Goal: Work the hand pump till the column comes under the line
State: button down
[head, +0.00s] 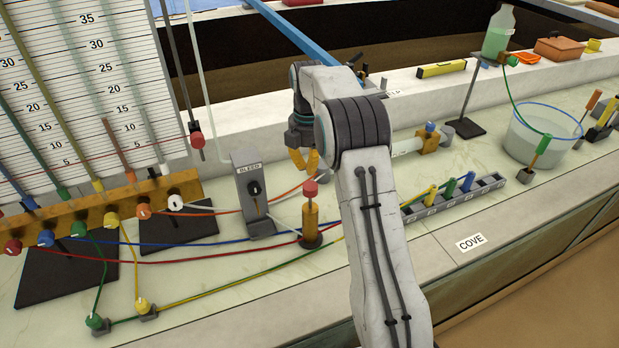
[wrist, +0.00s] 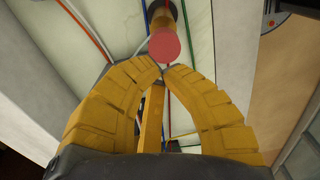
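The hand pump (head: 311,222) is an upright amber cylinder with a red knob (head: 310,188) on top, standing on the bench. My gripper (head: 305,166) is above the knob, apart from it in the head view. In the wrist view, its yellow fingers curve together and the tips meet (wrist: 163,70) with nothing seen between them; the red knob (wrist: 166,44) shows just beyond the tips. The scale board (head: 85,110) at left carries several slanted coloured tubes. A red pointer (head: 197,140) on a rod has a thin red line running left across the board. I cannot tell which column counts.
A grey BLEED box (head: 252,192) with a black knob stands left of the pump. Coloured hoses (head: 190,262) cross the bench around it. A valve block (head: 455,198) lies to the right. A water bucket (head: 530,135) stands at the far right.

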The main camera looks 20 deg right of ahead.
aim_at(308, 184)
jog(key=shift+r, duration=2.05)
jog(key=shift+d+r, duration=0.1)
jog(key=shift+d, duration=0.05)
dwell(2.2)
